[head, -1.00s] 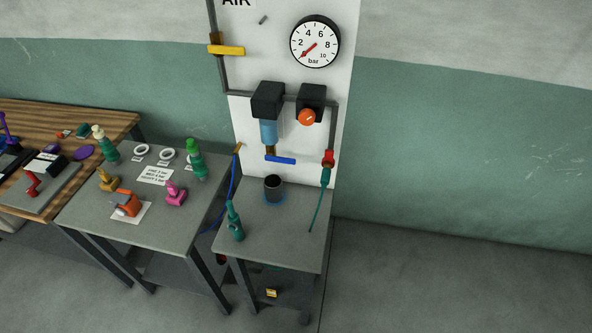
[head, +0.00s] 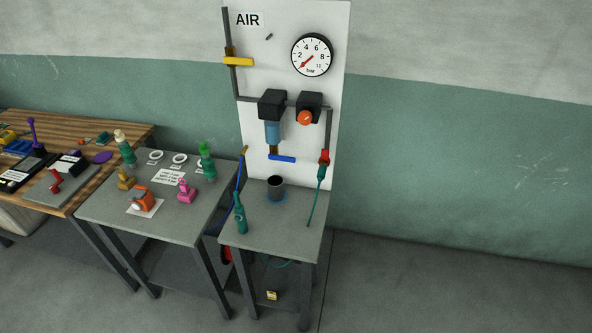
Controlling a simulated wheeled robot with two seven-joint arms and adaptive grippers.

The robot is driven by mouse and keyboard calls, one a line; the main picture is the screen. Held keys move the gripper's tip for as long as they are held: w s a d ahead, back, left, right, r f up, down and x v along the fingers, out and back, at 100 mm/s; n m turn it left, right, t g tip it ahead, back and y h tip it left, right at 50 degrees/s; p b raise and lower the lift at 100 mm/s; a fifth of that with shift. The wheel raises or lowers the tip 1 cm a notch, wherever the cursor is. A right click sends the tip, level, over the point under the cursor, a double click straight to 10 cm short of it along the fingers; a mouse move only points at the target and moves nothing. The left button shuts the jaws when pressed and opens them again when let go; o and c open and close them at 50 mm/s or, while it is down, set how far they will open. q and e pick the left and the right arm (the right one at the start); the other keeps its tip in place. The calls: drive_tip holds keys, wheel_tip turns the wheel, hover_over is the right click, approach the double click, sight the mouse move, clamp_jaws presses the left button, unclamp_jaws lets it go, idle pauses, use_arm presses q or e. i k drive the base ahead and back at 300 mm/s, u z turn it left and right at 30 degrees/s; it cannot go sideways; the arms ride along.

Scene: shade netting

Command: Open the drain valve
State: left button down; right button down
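The drain valve has a blue lever handle (head: 283,158) that lies about level, just under the filter's blue bowl (head: 273,133) on the white air panel (head: 296,25). A dark cup (head: 276,188) stands on the small grey table below the handle, inside a blue ring marking. Neither of my grippers is in the head view, and nothing touches the blue handle.
The panel also has a yellow lever (head: 238,61), a gauge (head: 312,55) and an orange regulator knob (head: 305,118). The floor (head: 430,280) at right is clear.

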sight(272, 157)
drive_tip(key=z, duration=0.9)
drive_tip(key=i, duration=0.7)
drive_tip(key=u, duration=1.45)
